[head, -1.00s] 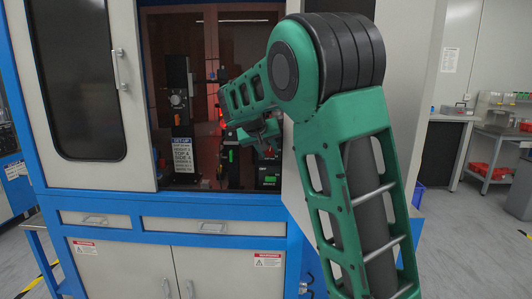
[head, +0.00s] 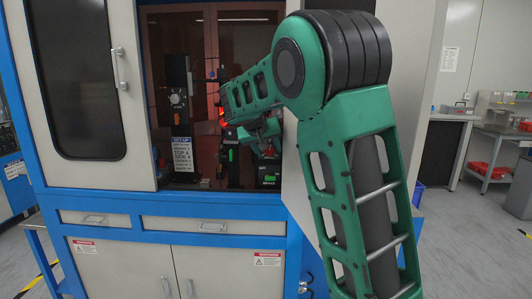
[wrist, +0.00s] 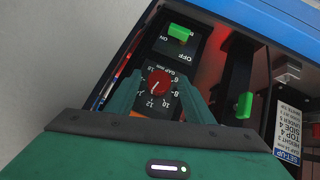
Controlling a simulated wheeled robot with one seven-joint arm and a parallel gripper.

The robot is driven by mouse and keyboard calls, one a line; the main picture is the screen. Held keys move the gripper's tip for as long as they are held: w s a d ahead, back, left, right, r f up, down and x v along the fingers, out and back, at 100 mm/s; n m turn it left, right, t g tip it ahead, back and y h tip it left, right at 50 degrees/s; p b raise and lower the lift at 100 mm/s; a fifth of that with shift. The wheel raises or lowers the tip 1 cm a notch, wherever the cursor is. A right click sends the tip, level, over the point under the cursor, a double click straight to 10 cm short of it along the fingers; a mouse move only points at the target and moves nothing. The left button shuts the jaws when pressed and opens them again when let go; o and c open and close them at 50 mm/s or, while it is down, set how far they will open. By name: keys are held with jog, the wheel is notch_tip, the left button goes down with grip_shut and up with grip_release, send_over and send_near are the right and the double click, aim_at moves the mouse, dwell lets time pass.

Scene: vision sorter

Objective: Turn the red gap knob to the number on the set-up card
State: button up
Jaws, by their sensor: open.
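The red gap knob (wrist: 159,82) is on a black dial panel in the wrist view, with 6, 8, 10 and 12 readable around it. A pale pointer line on it slants to the lower left; its exact number is unclear. My gripper (wrist: 161,86) is open, its two green fingers on either side of the knob. I cannot tell whether they touch it. The white set-up card (wrist: 287,128) is at the right of the wrist view, and also in the head view (head: 182,154). Its gap line seems to read 14 mm, but it is very small.
A green ON/OFF switch (wrist: 179,33) sits above the dial in the wrist view. A green lever (wrist: 244,105) is to the right. The blue cabinet frame (head: 212,227) and the open white door panel (head: 413,70) border the bay.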

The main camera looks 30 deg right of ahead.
jog(key=v, duration=1)
jog(key=shift+a, duration=0.2)
jog(key=shift+r, duration=0.1)
notch_tip(320, 180, down, 8)
jog(key=s+a+n+t+h, duration=0.1)
jog(key=a+n+t+h, duration=0.25)
jog(key=n+h, duration=0.5)
jog(key=shift+n+y, duration=0.65)
jog(key=shift+y, duration=0.2)
jog(key=x, duration=0.7)
jog(key=r+x, duration=0.1)
jog(key=x, duration=0.3)
jog(key=shift+s+d+f, duration=0.1)
jog(key=shift+f, duration=0.05)
jog(key=c, duration=1.1)
